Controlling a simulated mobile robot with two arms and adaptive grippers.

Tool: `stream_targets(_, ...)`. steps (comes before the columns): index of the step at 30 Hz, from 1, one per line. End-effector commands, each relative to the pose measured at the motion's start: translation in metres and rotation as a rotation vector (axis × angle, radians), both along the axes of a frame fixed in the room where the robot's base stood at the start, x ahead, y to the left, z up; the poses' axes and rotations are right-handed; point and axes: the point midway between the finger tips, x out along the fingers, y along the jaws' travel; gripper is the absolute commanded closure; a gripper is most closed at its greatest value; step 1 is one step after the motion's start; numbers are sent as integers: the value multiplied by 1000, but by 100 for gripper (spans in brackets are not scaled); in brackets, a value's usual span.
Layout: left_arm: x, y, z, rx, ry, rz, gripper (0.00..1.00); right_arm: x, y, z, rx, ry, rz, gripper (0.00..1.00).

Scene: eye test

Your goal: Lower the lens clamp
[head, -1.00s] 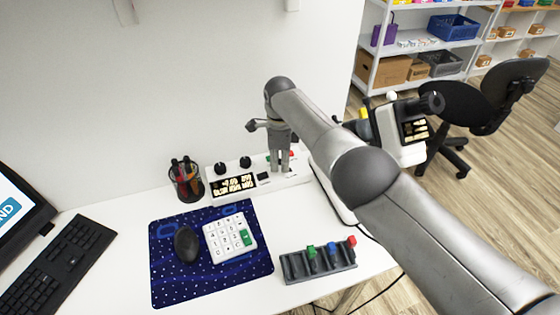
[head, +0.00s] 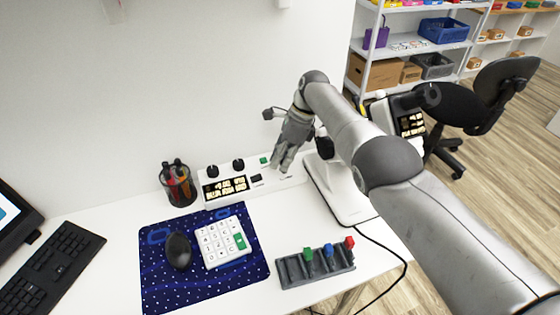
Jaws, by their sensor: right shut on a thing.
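My right gripper (head: 279,167) points down and slightly left over the right end of the white control box (head: 212,198). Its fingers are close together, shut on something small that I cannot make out. A white instrument stands to the right, its base (head: 346,208) on the table and its display head (head: 411,124) tilted toward the right. A black part (head: 324,147) of it shows just right of the gripper. My right arm hides much of its middle. I cannot pick out the lens clamp. My left gripper is out of view.
A pen cup (head: 178,186), mouse (head: 179,250), keypad (head: 222,243) and patterned mat (head: 190,285) lie to the left. A grey rack (head: 291,272) with coloured pieces sits near the front edge. A cable (head: 402,262) hangs off the right edge. The wall (head: 200,70) is close behind.

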Motion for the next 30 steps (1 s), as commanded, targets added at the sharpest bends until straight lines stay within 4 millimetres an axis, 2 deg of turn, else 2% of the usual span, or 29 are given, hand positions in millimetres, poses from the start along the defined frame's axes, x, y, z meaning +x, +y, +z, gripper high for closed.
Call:
stream_targets(3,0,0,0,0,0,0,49,-2,0,-2,-2,9,0,100)
stream_targets(4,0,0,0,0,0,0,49,-2,0,-2,-2,9,0,85)
stream_targets(9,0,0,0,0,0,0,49,-2,0,-1,-2,6,0,63)
stream_targets(19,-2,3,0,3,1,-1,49,-1,0,0,-2,2,0,63)
stream_targets(23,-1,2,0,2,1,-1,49,1,-2,7,0,0,0,63)
stream_targets(29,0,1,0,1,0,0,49,3,-11,30,0,-1,0,63)
stream_targets(30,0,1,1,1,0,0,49,6,-15,41,0,-4,-1,63)
